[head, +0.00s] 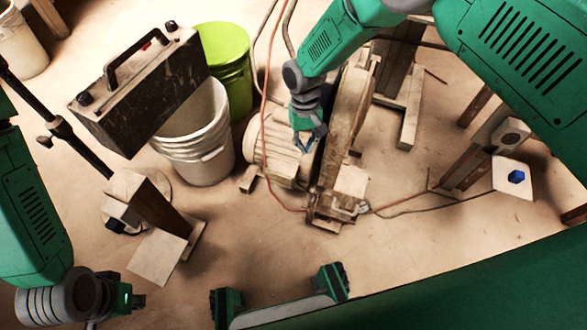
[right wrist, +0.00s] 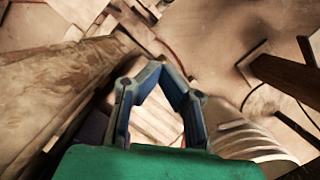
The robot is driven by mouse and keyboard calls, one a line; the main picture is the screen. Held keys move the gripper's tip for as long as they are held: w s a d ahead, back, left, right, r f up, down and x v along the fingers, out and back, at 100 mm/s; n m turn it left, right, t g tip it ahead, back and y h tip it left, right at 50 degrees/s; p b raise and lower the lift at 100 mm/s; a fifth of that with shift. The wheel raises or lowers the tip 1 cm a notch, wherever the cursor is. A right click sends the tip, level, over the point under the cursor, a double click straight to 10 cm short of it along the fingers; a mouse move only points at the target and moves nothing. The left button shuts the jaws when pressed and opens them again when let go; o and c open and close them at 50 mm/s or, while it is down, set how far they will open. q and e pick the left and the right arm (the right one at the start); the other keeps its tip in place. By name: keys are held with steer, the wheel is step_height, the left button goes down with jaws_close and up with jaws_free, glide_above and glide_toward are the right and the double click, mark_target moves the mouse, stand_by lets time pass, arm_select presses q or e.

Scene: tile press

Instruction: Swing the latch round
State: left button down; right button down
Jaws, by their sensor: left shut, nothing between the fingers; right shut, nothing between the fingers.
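I cannot pick out the latch with certainty in either view. A small blue piece (head: 516,177) sits on a pale square plate (head: 507,189) by a wooden post at the right; its kind is unclear. My right gripper (head: 310,143) is over the pale ribbed motor housing (head: 272,160), left of the upright wooden machine (head: 345,130). Its blue fingers meet at the tips in the right wrist view (right wrist: 162,66), with nothing between them. I cannot tell whether they touch the machine. My left gripper (head: 134,300) is low at the left, shut and empty, away from the machine.
A wooden post with a pale board (head: 157,257) is at left. Cables run across the floor. Floor (head: 265,240) in front is mostly clear.

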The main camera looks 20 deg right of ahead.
mark_target(312, 196)
steer(key=s+f+b, duration=0.1)
steer(key=s+f, duration=0.1)
steer(key=f, duration=0.1)
steer(key=s+f+b, duration=0.2)
steer(key=f, duration=0.1)
steer(key=s+f+b, duration=0.1)
steer(key=s+f, duration=0.1)
steer(key=f, duration=0.1)
steer(key=shift+s+d+f, duration=0.15)
steer(key=shift+f, duration=0.15)
steer(key=shift+a, duration=0.2)
